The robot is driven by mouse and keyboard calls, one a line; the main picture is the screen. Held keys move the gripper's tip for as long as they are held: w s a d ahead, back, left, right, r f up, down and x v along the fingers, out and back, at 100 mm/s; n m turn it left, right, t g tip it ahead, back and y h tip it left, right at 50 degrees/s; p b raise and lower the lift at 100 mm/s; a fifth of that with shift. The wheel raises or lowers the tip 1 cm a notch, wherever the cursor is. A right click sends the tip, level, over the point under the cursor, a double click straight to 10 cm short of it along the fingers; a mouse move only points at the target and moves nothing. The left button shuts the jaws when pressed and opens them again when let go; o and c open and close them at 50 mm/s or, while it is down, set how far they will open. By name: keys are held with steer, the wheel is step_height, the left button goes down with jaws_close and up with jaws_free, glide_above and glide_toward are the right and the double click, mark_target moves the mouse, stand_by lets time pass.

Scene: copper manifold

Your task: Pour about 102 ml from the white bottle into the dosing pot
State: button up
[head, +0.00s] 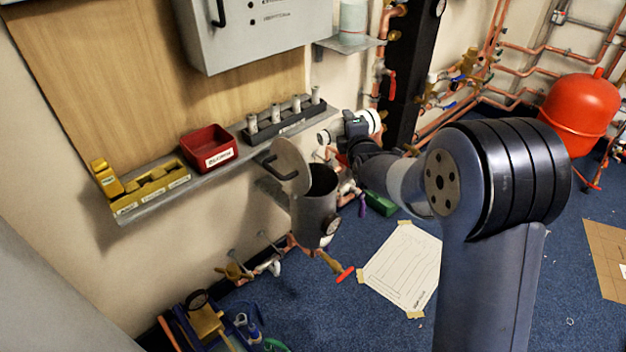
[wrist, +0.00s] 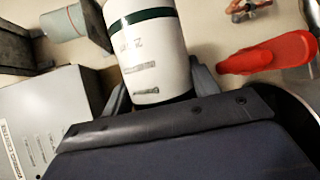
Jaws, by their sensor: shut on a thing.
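The white bottle (wrist: 145,50) has a dark green band and fills the top middle of the wrist view, between my gripper's fingers. My gripper (wrist: 152,88) is shut on it. In the head view my gripper (head: 344,131) is above and right of the dosing pot, and a small white end of the bottle (head: 325,137) shows at its left. The dosing pot (head: 314,212) is a grey upright cylinder with a dark open mouth. Its round lid (head: 290,164) stands open at the left. The bottle's mouth and any liquid cannot be made out.
A shelf on the left wall holds a yellow holder (head: 150,186), a red bin (head: 208,147) and a dark rack (head: 285,121). A grey cabinet (head: 255,30) hangs above. A pale container (head: 353,22) stands on a bracket. Copper pipes and a red lever (wrist: 268,54) are near my gripper.

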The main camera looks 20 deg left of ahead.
steer(key=shift+r+n+b, duration=0.3)
steer(key=shift+b, duration=0.1)
stand_by(0.5)
steer(key=shift+w+d+r+t, duration=0.15)
steer(key=shift+d+r+t, duration=0.05)
steer(key=shift+t, duration=0.1)
steer(key=shift+w+d+f+n+t+b, duration=0.2)
steer(key=shift+w+d+n+t+b, duration=0.1)
steer(key=shift+w+d+n+b, duration=0.6)
stand_by(0.4)
steer(key=shift+s+a+t+b, duration=0.25)
steer(key=shift+t+b, duration=0.05)
steer(key=shift+b, duration=0.25)
steer(key=shift+w+d+r+p, duration=0.15)
steer(key=shift+r+p, duration=0.25)
steer(key=shift+p, duration=0.35)
steer(key=shift+w+d+r+m+g+p, duration=0.25)
steer(key=shift+m+g+p, duration=0.25)
steer(key=shift+m+p, duration=0.3)
step_height(320, 180, down, 2)
steer(key=shift+d+f+m+g+p, duration=0.15)
steer(key=shift+m+g+p, duration=0.35)
steer(key=shift+m+p, duration=0.2)
